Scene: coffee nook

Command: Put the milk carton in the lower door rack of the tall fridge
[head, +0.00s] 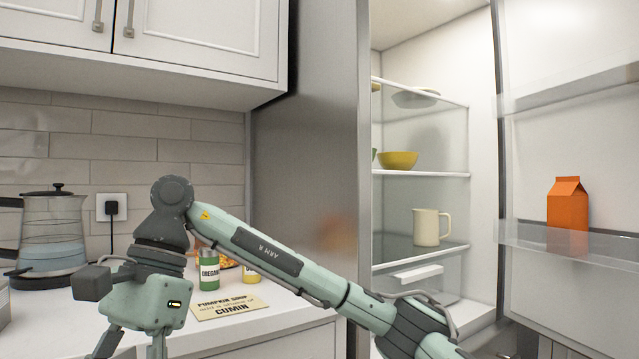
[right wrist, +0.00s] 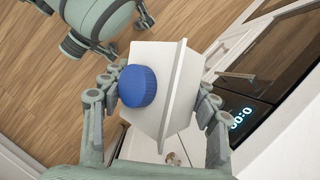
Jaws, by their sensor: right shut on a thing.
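The milk carton (right wrist: 165,75) is white with a blue screw cap (right wrist: 138,86). In the right wrist view it is clamped between the fingers of my right gripper (right wrist: 162,92). In the head view my right arm crosses from the lower right to the left, and the right gripper (head: 130,346) is cut off by the bottom edge, so the carton is hidden there. The tall fridge (head: 310,190) stands open. Its door (head: 545,150), at the right, has a clear door rack (head: 520,233); any rack beneath it is not clearly shown. My left gripper is not seen.
An orange carton (head: 567,203) stands in the door rack. Fridge shelves hold a yellow bowl (head: 398,160) and a cream mug (head: 430,228). A kettle (head: 52,235), a green spice jar (head: 209,270) and a recipe card (head: 232,306) are on the counter near my right arm.

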